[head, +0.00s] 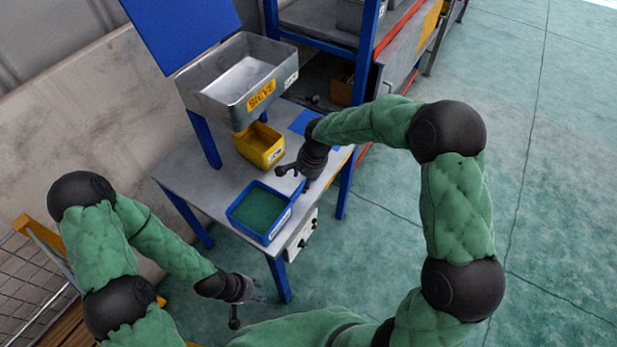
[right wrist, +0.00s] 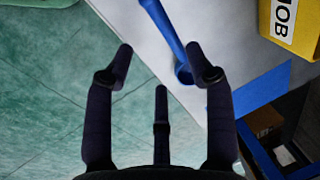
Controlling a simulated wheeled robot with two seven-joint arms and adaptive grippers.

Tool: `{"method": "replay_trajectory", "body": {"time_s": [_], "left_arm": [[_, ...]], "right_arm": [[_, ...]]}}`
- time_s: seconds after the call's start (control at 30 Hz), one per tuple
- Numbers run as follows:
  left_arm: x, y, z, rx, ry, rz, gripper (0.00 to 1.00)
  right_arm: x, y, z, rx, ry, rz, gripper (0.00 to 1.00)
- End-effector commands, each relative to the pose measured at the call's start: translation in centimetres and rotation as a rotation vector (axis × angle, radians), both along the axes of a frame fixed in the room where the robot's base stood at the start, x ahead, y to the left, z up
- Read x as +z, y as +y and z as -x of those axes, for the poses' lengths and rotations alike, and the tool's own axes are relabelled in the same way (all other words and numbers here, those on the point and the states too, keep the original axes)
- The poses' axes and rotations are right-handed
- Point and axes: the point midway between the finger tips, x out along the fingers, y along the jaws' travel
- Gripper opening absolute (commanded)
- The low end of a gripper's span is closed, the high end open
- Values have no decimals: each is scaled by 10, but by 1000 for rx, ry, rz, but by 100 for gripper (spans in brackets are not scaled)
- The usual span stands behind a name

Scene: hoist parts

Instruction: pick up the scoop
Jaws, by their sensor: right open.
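The blue scoop shows in the right wrist view as a thin blue handle (right wrist: 166,28) at the top middle, with a rounded end close to the right finger. In the head view it is hard to make out, largely hidden near my right gripper. My right gripper (head: 294,175) is open and empty above the table's front right part; its spread fingers also show in the right wrist view (right wrist: 160,58). The handle appears beyond the fingers, not held. My left gripper (head: 250,294) hangs in front of the table, away from everything, fingers apart and empty.
A blue tray (head: 233,213) with green contents sits at the grey table's (head: 195,180) front edge. Behind it are a yellow bin (head: 262,150) and a raised metal sieve box (head: 235,105). A blue mat (head: 300,121) lies at the back right. A control box (head: 301,240) hangs at the front.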

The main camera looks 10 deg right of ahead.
Motion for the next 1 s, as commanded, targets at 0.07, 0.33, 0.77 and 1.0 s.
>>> {"method": "replay_trajectory", "body": {"time_s": [0.07,0.33,0.77,1.0], "left_arm": [[-8,0,-1,1,-3,-1,40],[-14,1,-2,2,-3,-1,40],[-38,1,-2,2,-3,-1,40],[-37,1,-2,3,-4,-1,40]], "right_arm": [[-17,2,-1,1,3,-1,55],[-36,5,-6,1,0,-1,55],[-82,12,-14,1,1,-1,55],[-80,12,-14,1,1,-2,41]]}}
